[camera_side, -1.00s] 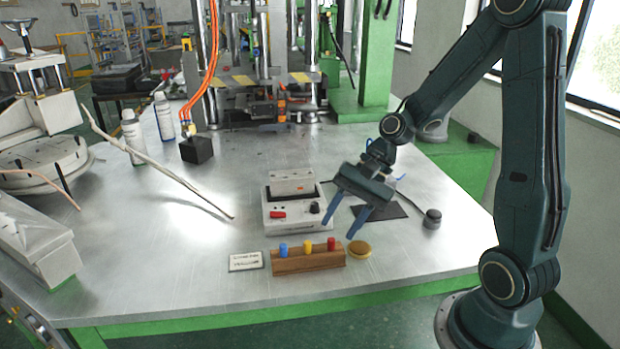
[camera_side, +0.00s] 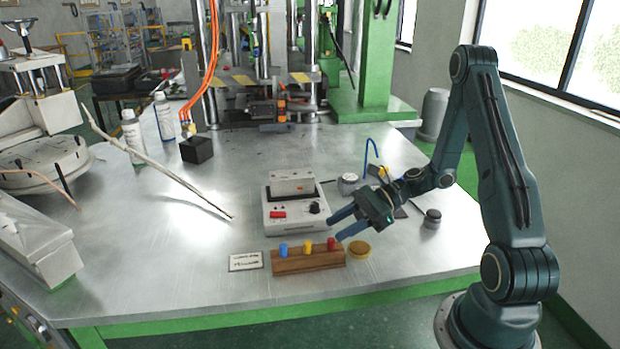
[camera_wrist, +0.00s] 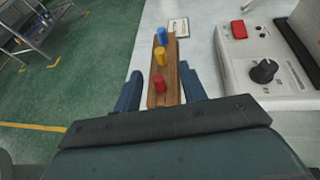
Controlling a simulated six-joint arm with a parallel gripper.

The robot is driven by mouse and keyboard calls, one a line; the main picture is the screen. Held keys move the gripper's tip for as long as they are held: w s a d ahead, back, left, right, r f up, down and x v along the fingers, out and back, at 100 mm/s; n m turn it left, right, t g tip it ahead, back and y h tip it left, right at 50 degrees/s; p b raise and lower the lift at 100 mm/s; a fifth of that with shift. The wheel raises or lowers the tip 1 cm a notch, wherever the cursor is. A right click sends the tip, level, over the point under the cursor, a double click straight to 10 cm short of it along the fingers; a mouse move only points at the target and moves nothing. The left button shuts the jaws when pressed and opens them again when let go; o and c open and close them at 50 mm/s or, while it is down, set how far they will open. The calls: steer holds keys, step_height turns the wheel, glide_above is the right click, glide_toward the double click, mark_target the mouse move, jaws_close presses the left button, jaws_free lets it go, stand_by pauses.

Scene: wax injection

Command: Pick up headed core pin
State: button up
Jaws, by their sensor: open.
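A wooden block (camera_side: 309,263) near the table's front edge holds three upright headed pins: a blue pin (camera_side: 283,250), a yellow pin (camera_side: 307,247) and a red pin (camera_side: 331,244). My gripper (camera_side: 335,228) is open and empty, reaching in from the right near the red end of the block. In the wrist view, the block (camera_wrist: 153,98) shows between the fingers. The red pin (camera_wrist: 158,84) is nearest, with the yellow pin (camera_wrist: 160,57) and blue pin (camera_wrist: 162,36) beyond it. Contact with the block cannot be told.
A white control box (camera_side: 292,215) with a red button and black knob stands behind the block. The table's front left is clear.

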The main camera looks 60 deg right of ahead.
mark_target(314, 250)
steer(key=shift+x, duration=3.7)
jaws_close()
